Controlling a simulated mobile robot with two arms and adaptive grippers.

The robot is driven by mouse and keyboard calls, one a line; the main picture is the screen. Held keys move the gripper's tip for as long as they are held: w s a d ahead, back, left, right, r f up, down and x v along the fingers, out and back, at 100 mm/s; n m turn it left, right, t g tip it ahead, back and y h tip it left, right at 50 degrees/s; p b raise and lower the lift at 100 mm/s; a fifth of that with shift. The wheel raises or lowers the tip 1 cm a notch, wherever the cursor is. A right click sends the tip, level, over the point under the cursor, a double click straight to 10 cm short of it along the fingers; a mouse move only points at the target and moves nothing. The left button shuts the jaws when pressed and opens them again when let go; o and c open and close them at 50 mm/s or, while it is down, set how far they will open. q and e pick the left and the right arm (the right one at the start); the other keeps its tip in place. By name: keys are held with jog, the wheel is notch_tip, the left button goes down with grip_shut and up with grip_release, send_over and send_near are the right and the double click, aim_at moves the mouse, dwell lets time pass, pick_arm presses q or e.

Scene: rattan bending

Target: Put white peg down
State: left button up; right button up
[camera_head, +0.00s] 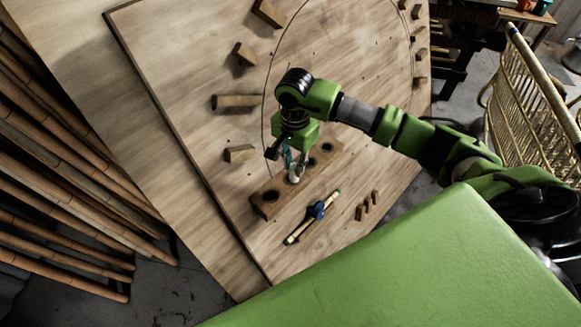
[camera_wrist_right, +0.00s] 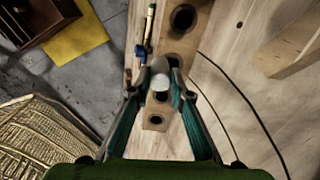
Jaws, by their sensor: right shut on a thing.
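My right gripper (camera_head: 292,166) is shut on the white peg (camera_head: 294,177), directly over the wooden block with round holes (camera_head: 282,187). In the right wrist view the peg (camera_wrist_right: 160,76) shows between the two fingertips, and the block (camera_wrist_right: 172,52) lies behind it. Open dark holes show on both sides of the peg. I cannot tell whether the peg's lower end is in a hole or just above the block. My left gripper is in neither view.
A blue-and-yellow tool (camera_head: 318,210) lies beside the block on the wooden board (camera_head: 200,60). Several small wooden blocks (camera_head: 240,153) stand around a curved line on the board. Rattan poles (camera_head: 60,190) lie at left; a woven chair (camera_head: 530,90) stands at right.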

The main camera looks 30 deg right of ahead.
jog(key=shift+w+d+f, duration=0.1)
jog(key=shift+w+f, duration=0.4)
jog(key=shift+f, duration=0.6)
jog(key=shift+w+d+f, duration=0.1)
jog(key=shift+w+f, duration=0.4)
jog(key=shift+f, duration=0.55)
jog(key=shift+w+d+f, duration=0.1)
jog(key=shift+w+f, duration=0.4)
jog(key=shift+f, duration=0.6)
jog(key=shift+f, duration=0.15)
jog(key=o, duration=0.9)
jog(key=shift+a, duration=0.1)
jog(key=shift+r+p, duration=0.25)
jog(key=shift+p, duration=0.05)
notch_tip(320, 180, up, 12)
jog(key=shift+f+b, duration=0.1)
jog(key=shift+b, duration=0.5)
